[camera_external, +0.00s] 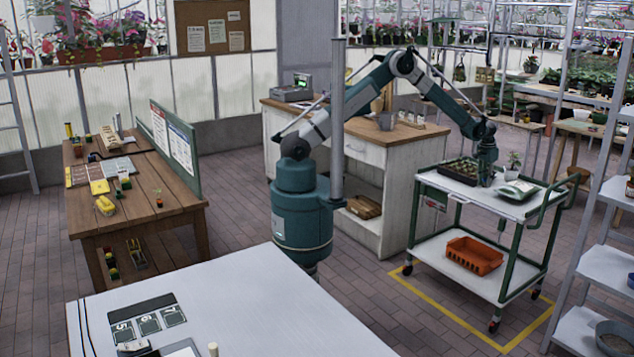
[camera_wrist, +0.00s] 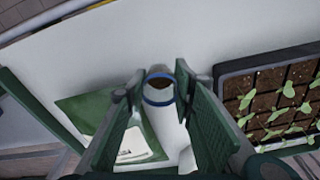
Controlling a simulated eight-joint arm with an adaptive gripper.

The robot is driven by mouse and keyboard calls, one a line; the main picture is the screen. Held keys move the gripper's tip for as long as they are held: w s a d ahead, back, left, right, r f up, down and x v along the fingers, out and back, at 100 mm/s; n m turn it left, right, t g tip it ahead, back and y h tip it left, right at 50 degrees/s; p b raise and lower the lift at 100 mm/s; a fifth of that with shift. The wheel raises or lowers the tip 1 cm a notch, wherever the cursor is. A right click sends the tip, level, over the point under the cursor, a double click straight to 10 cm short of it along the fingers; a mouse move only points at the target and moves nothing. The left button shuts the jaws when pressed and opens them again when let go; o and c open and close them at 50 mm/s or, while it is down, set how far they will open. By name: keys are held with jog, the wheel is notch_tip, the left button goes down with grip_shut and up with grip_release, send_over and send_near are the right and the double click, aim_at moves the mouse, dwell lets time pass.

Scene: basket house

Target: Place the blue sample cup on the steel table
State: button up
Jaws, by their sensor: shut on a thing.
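A pale cup with a blue band (camera_wrist: 161,97) and dark contents sits between the two fingers of my gripper (camera_wrist: 157,90) in the wrist view. My gripper is shut on it. In the external view my gripper (camera_external: 486,180) is low over the cart's top, and the cup cannot be made out there. I cannot tell whether the cup still touches the cart. A broad grey table (camera_external: 240,300), which looks like the steel table, stands in the foreground with numbered dark squares (camera_external: 148,324) on it.
The green-framed cart (camera_external: 535,204) carries a seedling tray (camera_external: 458,171), also in the wrist view (camera_wrist: 232,75), beside my gripper. A green-and-white packet (camera_external: 517,191) and a small potted plant (camera_external: 513,163) are close by. A wooden counter (camera_external: 400,133) stands behind my arm.

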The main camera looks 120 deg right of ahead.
aim_at(485, 187)
jog(key=shift+f, duration=0.1)
jog(key=shift+f, duration=1.8)
jog(key=shift+f+b, duration=0.1)
jog(key=shift+b, duration=0.2)
jog(key=o, duration=0.9)
jog(key=shift+c, duration=0.2)
notch_tip(485, 187, up, 12)
jog(key=w+p, duration=0.1)
jog(key=shift+w+d, duration=0.15)
jog(key=shift+w, duration=0.05)
jog(key=shift+o, duration=0.6)
